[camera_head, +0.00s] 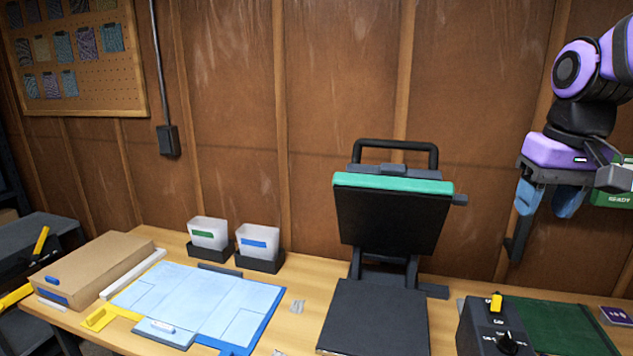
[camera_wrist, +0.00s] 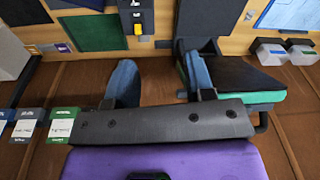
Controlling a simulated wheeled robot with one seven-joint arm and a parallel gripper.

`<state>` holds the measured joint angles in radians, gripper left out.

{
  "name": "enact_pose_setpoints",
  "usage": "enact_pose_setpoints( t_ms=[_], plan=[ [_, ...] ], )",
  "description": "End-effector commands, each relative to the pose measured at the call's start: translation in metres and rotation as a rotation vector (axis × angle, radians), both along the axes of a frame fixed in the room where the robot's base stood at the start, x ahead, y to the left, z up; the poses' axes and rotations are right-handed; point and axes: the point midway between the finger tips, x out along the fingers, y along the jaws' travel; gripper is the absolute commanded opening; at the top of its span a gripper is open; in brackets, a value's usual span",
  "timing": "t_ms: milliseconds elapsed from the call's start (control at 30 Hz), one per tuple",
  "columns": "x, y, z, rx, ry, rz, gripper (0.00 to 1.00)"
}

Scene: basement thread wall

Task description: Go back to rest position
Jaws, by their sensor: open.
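My gripper (camera_head: 548,198) is at the upper right of the head view, raised above the right part of the workbench. Its two blue fingers point down and stand apart with nothing between them. In the wrist view my gripper (camera_wrist: 160,84) also shows both blue fingers spread, with an empty gap. The heat press (camera_head: 375,318) stands below and to the left of it, with its black, green-edged upper plate (camera_head: 392,215) tilted up. The press also shows at the right of the wrist view (camera_wrist: 240,77).
A control box (camera_head: 490,330) with a yellow switch and a dark green mat (camera_head: 565,328) lie below my gripper. A blue board (camera_head: 205,300), cardboard box (camera_head: 95,268) and two bins (camera_head: 208,233) (camera_head: 258,241) are left. The wooden wall (camera_head: 340,90) is close behind. A green labelled box (camera_head: 612,198) is beside my gripper.

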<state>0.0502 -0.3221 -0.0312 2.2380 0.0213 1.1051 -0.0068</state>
Motion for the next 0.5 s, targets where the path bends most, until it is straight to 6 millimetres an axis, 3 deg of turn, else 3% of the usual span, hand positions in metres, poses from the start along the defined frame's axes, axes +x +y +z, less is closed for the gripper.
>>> enact_pose_setpoints(
  t_ms=[300,500],
  plan=[
    [-0.076,0.02,0.001,-0.026,-0.21,0.045,0.49],
    [-0.108,0.026,-0.008,-0.038,-0.305,0.065,0.49]
  ],
)
